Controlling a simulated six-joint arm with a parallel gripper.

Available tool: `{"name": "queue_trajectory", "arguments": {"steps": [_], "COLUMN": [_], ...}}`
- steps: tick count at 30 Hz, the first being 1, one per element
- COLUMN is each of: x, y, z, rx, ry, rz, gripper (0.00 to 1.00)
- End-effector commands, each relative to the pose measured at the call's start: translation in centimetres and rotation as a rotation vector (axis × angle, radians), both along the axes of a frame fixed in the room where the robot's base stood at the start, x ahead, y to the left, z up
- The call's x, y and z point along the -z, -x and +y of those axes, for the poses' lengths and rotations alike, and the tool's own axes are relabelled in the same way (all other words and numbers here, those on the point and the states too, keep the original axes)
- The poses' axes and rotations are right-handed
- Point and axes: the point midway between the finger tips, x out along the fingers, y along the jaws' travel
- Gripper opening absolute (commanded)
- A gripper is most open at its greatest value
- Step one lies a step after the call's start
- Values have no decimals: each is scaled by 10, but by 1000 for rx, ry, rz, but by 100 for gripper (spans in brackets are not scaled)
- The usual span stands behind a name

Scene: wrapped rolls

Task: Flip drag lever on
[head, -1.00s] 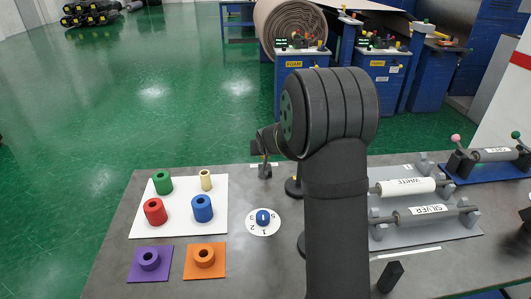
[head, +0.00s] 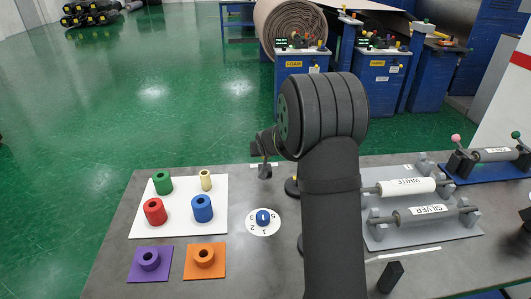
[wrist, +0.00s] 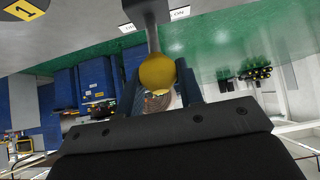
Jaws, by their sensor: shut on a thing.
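In the wrist view, a round yellow knob (wrist: 157,74) on a grey lever rod (wrist: 152,38) sits between the two dark fingers of my gripper (wrist: 160,86), which is shut on it. The rod runs up to a grey base at the top of the view. An ON label (wrist: 180,13) and another small label (wrist: 127,28) flank the rod. In the head view, my gripper (head: 262,150) is at the table's far edge, over the small dark lever base (head: 264,171). The knob is hidden there by my gripper.
On the table, a white board (head: 180,228) with coloured cylinders stands at left, with purple (head: 150,273) and orange (head: 204,272) plates in front. A numbered dial (head: 263,229) is near the middle. Rolls on a grey rack (head: 455,229) lie right of my arm.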

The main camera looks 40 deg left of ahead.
Motion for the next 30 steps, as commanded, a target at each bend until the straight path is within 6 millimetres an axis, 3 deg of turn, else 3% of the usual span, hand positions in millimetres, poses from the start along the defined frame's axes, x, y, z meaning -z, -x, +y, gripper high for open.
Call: {"name": "queue_trajectory", "arguments": {"steps": [9,21,22,24,30], "x": [15,18,19,18,17], "y": [23,27,27,27,26], "z": [-24,-27,-28,-27,-26], "rx": [1,2,2,2,1], "ry": [9,11,11,11,7], "rz": [4,8,8,8,5], "gripper": [0,0,40,53,55]}}
